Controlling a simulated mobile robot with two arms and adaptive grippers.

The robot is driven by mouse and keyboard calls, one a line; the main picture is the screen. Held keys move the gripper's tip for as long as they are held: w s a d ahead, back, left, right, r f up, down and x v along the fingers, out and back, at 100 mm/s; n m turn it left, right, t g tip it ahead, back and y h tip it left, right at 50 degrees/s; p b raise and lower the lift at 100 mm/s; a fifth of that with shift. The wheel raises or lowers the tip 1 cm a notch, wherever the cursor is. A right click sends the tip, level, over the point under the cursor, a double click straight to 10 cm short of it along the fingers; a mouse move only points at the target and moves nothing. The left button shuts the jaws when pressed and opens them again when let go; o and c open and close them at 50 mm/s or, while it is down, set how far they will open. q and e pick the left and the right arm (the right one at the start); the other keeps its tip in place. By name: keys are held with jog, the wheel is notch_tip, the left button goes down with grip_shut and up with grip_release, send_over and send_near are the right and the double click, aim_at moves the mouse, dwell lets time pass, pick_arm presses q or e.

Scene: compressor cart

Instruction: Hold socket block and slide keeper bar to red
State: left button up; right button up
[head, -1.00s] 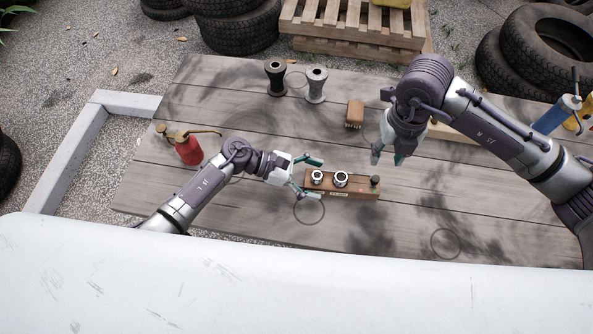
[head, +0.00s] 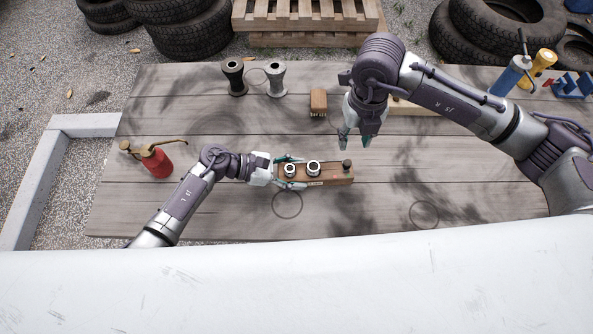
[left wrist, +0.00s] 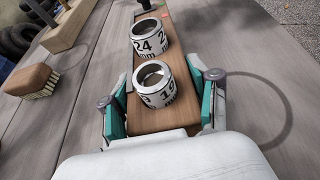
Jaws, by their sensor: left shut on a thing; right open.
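The wooden socket block (head: 335,179) lies on the plank table, with two silver sockets (head: 290,170) (head: 314,167) standing in it and a dark knob (head: 347,164) at its right end. My left gripper (head: 300,173) is shut on the block's left end, one finger along each long side. My right gripper (head: 354,141) is open and empty, just behind the block's right end.
A red oil can (head: 157,163) stands at the left. Two spool-shaped parts (head: 234,77) (head: 275,79) and a brush (head: 318,103) are at the back. A light wooden piece (head: 405,107) lies behind my right gripper. The table's front right is clear.

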grip_shut()
jog(key=w+d+f+n+g+y, duration=0.1)
jog(key=w+d+n+y, duration=0.1)
jog(key=d+n+y, duration=0.2)
jog(key=w+d+f+n+g+y, duration=0.1)
jog(key=d+n+y, duration=0.3)
jog(key=d+n, duration=0.6)
jog(key=shift+w+d+f+n+y, duration=0.25)
jog(key=shift+w+f+n, duration=0.2)
jog(key=shift+n, duration=2.65)
